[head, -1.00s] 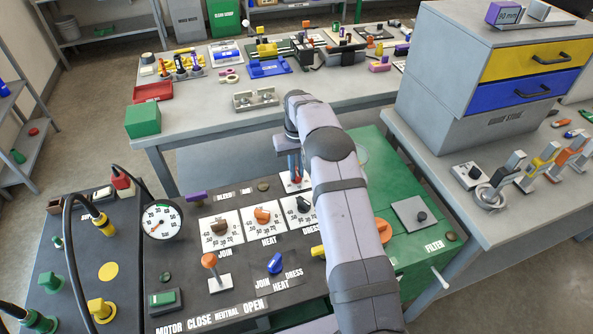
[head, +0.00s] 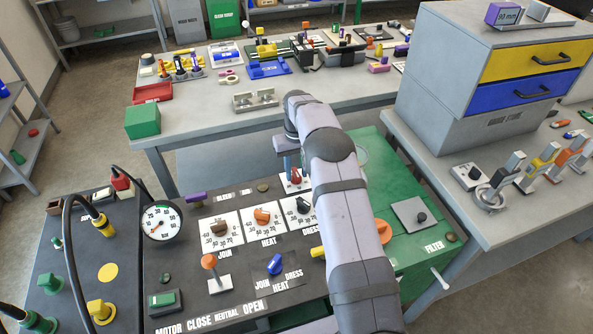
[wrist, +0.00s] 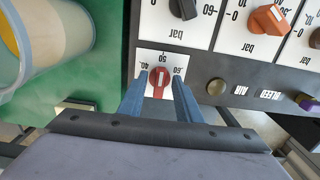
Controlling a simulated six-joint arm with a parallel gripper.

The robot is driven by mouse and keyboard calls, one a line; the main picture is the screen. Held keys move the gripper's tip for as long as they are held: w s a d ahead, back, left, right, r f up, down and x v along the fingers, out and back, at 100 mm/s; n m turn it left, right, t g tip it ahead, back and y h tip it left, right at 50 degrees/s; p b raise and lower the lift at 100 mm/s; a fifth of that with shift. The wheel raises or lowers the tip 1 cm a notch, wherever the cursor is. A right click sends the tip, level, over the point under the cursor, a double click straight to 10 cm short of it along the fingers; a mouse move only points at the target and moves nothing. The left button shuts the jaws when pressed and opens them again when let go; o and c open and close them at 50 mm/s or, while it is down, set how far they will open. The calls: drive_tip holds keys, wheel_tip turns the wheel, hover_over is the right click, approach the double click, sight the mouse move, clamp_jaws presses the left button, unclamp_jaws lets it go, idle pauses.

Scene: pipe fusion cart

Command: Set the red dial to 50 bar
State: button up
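The red dial (wrist: 160,77) sits on a small white scale plate in the wrist view, with a pale line on its top running roughly up and down the picture. My gripper (wrist: 159,86) is open, with one blue finger on each side of the dial and visible gaps between. In the head view my gripper (head: 290,163) points down at the dial. I cannot tell how far the fingertips are above the plate.
Black (wrist: 184,8) and orange (wrist: 268,19) knobs on larger scale plates lie close by. A brass plug (wrist: 216,87) is beside the small plate. A round pressure gauge (head: 161,220) stands at the panel's left. A beige-and-yellow cylinder (wrist: 45,40) is at the wrist view's left.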

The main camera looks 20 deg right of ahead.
sight(296, 174)
wheel_tip(296, 174, up, 7)
drive_tip(key=shift+b, duration=0.8)
drive_tip(key=shift+r, duration=0.15)
drive_tip(key=shift+s+a+r, duration=0.15)
drive_tip(key=shift+s+r, duration=0.05)
drive_tip(key=shift+s, duration=0.05)
drive_tip(key=s+a, duration=0.3)
drive_tip(key=s, duration=1.4)
drive_tip(key=s+a, duration=0.4)
drive_tip(key=s, duration=1.3)
drive_tip(key=shift+r+p, duration=0.15)
drive_tip(key=shift+p, duration=0.3)
